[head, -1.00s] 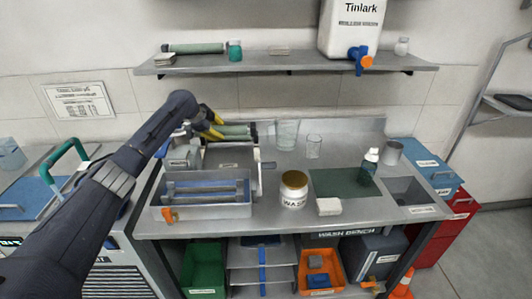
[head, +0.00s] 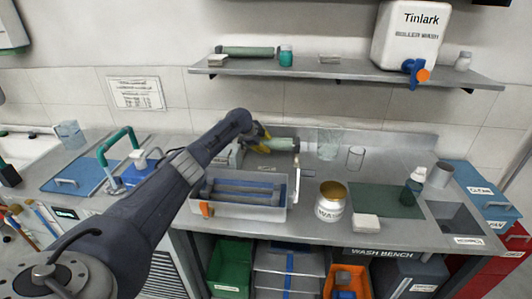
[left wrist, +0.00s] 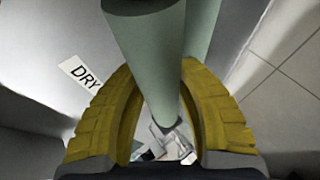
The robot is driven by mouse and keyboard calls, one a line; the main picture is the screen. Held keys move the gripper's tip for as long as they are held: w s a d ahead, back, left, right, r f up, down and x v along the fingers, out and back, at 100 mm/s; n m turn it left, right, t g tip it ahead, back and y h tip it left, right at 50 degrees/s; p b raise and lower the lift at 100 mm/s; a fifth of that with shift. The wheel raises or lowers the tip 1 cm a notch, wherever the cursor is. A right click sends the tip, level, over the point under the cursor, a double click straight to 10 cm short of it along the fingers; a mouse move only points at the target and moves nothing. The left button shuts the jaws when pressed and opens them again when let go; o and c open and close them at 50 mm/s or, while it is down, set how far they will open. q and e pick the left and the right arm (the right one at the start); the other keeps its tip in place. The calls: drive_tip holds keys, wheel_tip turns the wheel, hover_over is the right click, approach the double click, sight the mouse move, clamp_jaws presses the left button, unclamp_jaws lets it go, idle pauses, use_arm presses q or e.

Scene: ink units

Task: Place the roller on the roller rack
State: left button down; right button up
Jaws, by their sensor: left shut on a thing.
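My left gripper (head: 258,147) has yellow fingers and is at the back of the wash bench. In the left wrist view its fingers (left wrist: 160,115) stand on both sides of a pale green roller (left wrist: 145,45), shut on it. The roller also shows in the head view (head: 283,144), to the right of the fingers. A second green bar shows close behind it in the wrist view. A grey stand (head: 270,165) lies below the roller, behind the tray; I cannot tell if this is the roller rack, or whether the roller touches it. My right gripper is not in view.
A grey tray (head: 250,212) with blue-topped bars stands in front. A DRY label (left wrist: 82,74) shows beside the fingers.

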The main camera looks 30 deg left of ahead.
use_arm(q)
drive_tip(key=shift+f, duration=1.75)
drive_tip(key=shift+f, duration=0.1)
drive_tip(key=c, duration=1.2)
unclamp_jaws()
drive_tip(key=shift+f, duration=0.1)
drive_tip(key=shift+r, duration=0.2)
drive_tip(key=shift+v, duration=5.95)
